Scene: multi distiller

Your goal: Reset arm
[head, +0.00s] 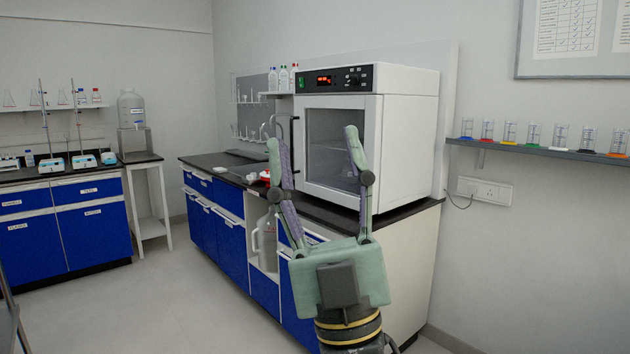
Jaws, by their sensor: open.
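My gripper (314,155) is raised in the middle of the head view, fingers pointing up. Its two fingers are wide apart and nothing is between them. Behind it in the picture stands a white oven (405,140) with a closed glass door and a lit red display. The gripper overlaps the oven's front and door handle in the view, and I see no contact. My wrist shows at the bottom of the picture, and the rest of my arm is out of view.
The oven stands on a dark-topped bench (213,160) with blue drawers. A large jug (266,240) sits in the bench's open niche. A wall shelf (545,149) with several small beakers is at the right. A second blue bench (65,228) is at the left; the floor (160,300) between is clear.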

